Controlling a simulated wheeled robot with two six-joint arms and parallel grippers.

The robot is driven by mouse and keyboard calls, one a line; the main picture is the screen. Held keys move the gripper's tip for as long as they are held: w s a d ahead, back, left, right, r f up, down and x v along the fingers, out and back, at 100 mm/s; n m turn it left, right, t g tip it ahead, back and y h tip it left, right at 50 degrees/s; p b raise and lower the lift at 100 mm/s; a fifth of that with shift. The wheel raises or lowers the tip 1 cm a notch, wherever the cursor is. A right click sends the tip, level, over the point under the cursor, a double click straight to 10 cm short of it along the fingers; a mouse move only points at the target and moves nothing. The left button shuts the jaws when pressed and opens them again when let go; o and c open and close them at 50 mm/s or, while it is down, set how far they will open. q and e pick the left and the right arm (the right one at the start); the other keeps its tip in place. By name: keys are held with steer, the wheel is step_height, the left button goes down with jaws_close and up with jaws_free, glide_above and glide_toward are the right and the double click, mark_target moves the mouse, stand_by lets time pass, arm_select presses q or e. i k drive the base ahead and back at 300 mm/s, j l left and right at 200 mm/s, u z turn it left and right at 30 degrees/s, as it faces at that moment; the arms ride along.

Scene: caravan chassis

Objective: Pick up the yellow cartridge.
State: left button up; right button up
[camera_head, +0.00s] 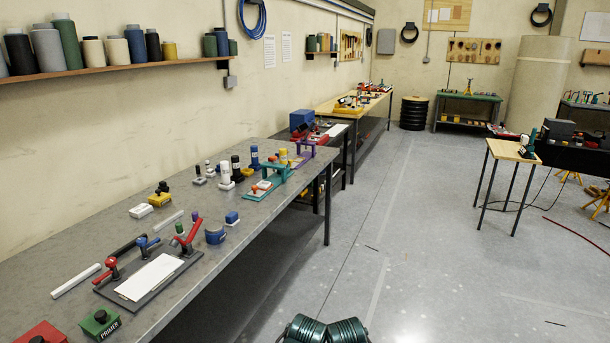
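A small yellow upright cylinder (283,156), which looks like the yellow cartridge, stands toward the far end of the long grey workbench (207,262). It is just behind a teal fixture (272,178) and left of a purple one (304,153), and its lower part is hidden. A blue cylinder (255,156), a black one (236,165) and a white one (225,172) stand in a row to its left. Neither of my grippers is in view.
Nearer on the bench are a yellow block with a black top (160,196), a clipboard fixture with red and blue clamps (150,276) and a green PRIMER block (100,322). Grey floor (420,240) is open right of the bench. A small wooden-topped table (512,151) stands further right.

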mark_target(283, 151)
steer(key=i+l+u, duration=0.1)
steer(key=i+u, duration=0.2)
steer(key=i, duration=0.15)
steer(key=i+l+u, duration=0.55)
steer(key=i, duration=0.3)
